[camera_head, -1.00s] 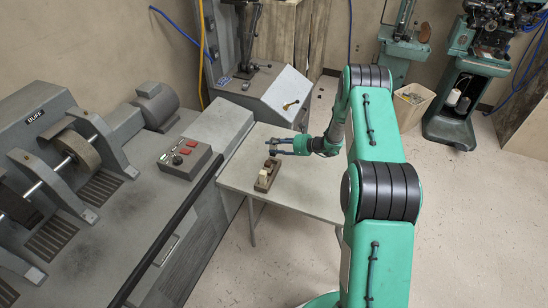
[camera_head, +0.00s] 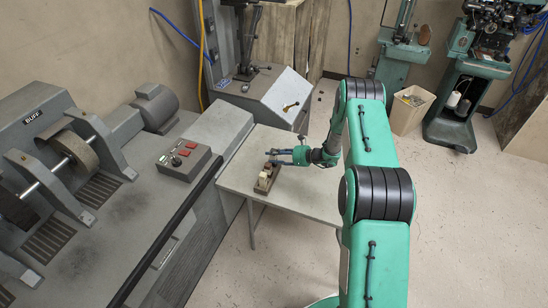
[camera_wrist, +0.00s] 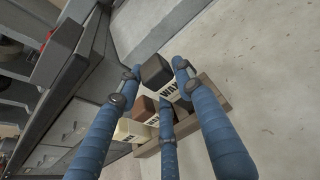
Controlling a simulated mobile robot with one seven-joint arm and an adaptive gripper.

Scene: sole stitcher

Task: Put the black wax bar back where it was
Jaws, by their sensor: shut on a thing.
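The black wax bar (camera_wrist: 156,72), with a pale wrapper marked WAX, is between the blue fingers of my gripper (camera_wrist: 160,75) in the wrist view. My gripper is shut on it. The wooden holder (camera_wrist: 213,92) lies below the fingers. A brown bar (camera_wrist: 143,106) and a cream bar (camera_wrist: 130,131) stand in it beside the black one. I cannot tell whether the black bar touches the holder, as fingers hide its lower end. In the head view my gripper (camera_head: 274,157) is over the far end of the holder (camera_head: 261,191).
The holder is on a small grey table (camera_head: 300,190) with free room to its right. A grey buffing machine (camera_head: 110,230) stands along the left, with a control box (camera_head: 185,160). A grey machine stand (camera_head: 270,95) is behind the table.

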